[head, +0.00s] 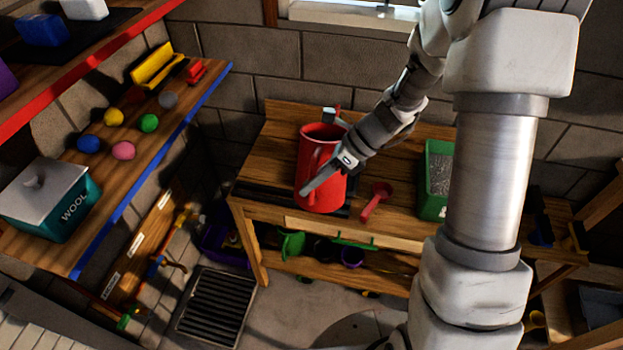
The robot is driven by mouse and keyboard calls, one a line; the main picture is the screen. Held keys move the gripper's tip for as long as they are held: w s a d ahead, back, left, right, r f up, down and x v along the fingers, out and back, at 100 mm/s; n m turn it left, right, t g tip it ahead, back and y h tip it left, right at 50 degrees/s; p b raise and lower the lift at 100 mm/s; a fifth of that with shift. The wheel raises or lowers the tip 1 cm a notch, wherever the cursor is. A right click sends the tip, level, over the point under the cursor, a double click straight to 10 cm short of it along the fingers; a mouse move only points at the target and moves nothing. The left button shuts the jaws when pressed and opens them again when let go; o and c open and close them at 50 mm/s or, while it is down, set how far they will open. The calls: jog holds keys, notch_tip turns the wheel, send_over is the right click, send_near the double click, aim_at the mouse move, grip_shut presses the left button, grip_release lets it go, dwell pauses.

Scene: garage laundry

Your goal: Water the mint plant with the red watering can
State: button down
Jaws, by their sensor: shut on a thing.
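The red watering can (308,185) stands upright at the front left of the wooden bench, on or just above a dark mat; I cannot tell if it touches. My gripper (325,180) is shut on the can at its near side, where a red handle shows. My wrist and fingers hide part of the can's right side. I cannot make out a mint plant in this view; my arm covers much of the right side.
A red scoop (376,200) lies right of the can. A green bin (434,180) of grey grains stands farther right. A blue-edged shelf (205,100) with coloured balls and a wool box (50,200) is at left. A floor drain (215,305) lies below.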

aim_at(315, 168)
jog(key=shift+w+d+r+g+p, duration=0.15)
jog(key=shift+r+g+p, duration=0.1)
jog(key=shift+r+p, duration=0.4)
jog(key=shift+w+a+r+g+p, duration=0.15)
jog(key=shift+r+g+p, duration=0.15)
jog(key=shift+r, duration=0.6)
jog(key=shift+w+d+r+m+g+y, duration=0.1)
jog(key=shift+w+r+m+g+y, duration=0.1)
jog(key=shift+r, duration=0.4)
jog(key=shift+w+d+r+m+g+y, duration=0.1)
jog(key=shift+r+m+y, duration=0.1)
jog(key=shift+r, duration=0.4)
jog(key=shift+r, duration=0.1)
jog(key=shift+w+d+r+g, duration=0.1)
jog(key=shift+w+r+g, duration=0.15)
jog(key=shift+r, duration=0.4)
jog(key=shift+w+r+g, duration=0.1)
jog(key=shift+r+g, duration=0.1)
jog(key=shift+r, duration=0.4)
jog(key=shift+r+y, duration=0.15)
jog(key=shift+y, duration=0.15)
jog(key=shift+w+d+r+m+g, duration=0.1)
jog(key=shift+w+r+m+g, duration=0.15)
jog(key=shift+r, duration=0.35)
jog(key=shift+w+d+r+m+g, duration=0.15)
jog(key=shift+w+r, duration=0.1)
jog(key=shift+r, duration=0.35)
jog(key=shift+a, duration=0.1)
